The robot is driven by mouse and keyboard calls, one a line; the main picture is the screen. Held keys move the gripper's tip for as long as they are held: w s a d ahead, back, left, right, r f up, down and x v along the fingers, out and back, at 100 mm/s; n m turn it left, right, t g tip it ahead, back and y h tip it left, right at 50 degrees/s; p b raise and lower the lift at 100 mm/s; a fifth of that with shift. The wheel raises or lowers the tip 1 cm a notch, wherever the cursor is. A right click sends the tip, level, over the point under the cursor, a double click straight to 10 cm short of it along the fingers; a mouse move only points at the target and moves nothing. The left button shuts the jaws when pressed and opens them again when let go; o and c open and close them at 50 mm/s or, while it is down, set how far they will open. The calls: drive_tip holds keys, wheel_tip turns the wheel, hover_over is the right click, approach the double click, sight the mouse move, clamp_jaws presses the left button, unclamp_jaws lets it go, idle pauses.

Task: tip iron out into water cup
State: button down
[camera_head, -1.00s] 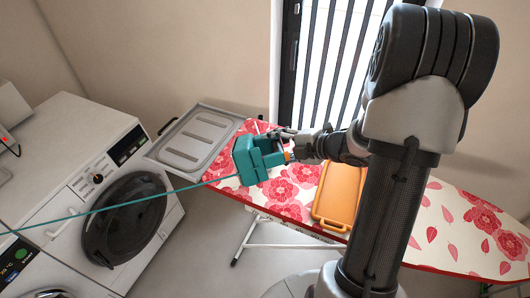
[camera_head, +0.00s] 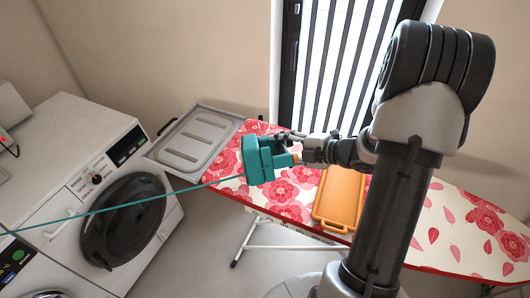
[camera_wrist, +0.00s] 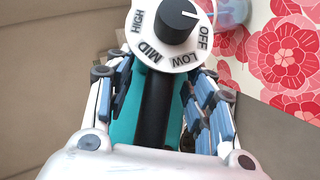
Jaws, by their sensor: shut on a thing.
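The teal iron (camera_head: 262,160) is held above the flowered ironing board in the head view, its body tilted off level and its teal cord running left. My gripper (camera_head: 300,150) is shut on its handle. In the wrist view my gripper's blue-padded fingers (camera_wrist: 165,100) lie on both sides of the black handle of the iron (camera_wrist: 155,110). A white dial with HIGH, MID, LOW and OFF marks (camera_wrist: 172,22) is beyond it. A clear, bluish cup (camera_wrist: 234,12) is partly visible at the top, on the flowered cloth. I cannot make it out in the head view, nor any water.
The ironing board (camera_head: 455,225) has an orange tray (camera_head: 340,200) near its middle and a grey metal rest (camera_head: 195,145) at its left end. A white washing machine (camera_head: 95,185) stands to the left. A barred window (camera_head: 335,70) is behind.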

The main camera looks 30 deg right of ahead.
drive_tip(key=shift+s+d+f+m+t+y+b, duration=0.15)
drive_tip(key=shift+d+f+m+t+y+b, duration=0.15)
drive_tip(key=shift+d+t+y+b, duration=0.15)
drive_tip(key=shift+s+d+f+m+t+y+b, duration=0.1)
drive_tip(key=shift+d+f+m+t+y+b, duration=0.15)
drive_tip(key=shift+d+m+t+y+b, duration=0.15)
idle(1.4)
drive_tip(key=shift+s+d+r+m+t+y+b, duration=0.15)
drive_tip(key=shift+d+r+m+t+y+b, duration=0.15)
drive_tip(key=shift+d+m+t+y, duration=0.2)
idle(0.8)
drive_tip(key=shift+s+d+f+m+t+y+b, duration=0.15)
drive_tip(key=shift+d+f+m+t+y+b, duration=0.25)
drive_tip(key=shift+f+y+b, duration=0.35)
idle(0.7)
drive_tip(key=shift+s+d+f+m+t+y, duration=0.1)
drive_tip(key=shift+d+f+m+t+y, duration=0.1)
drive_tip(key=shift+f+m+t, duration=0.4)
drive_tip(key=shift+s+d+f+m+t+y, duration=0.1)
drive_tip(key=shift+d+f+m+t+y, duration=0.1)
drive_tip(key=shift+f+m+t, duration=0.35)
idle(1.4)
idle(0.5)
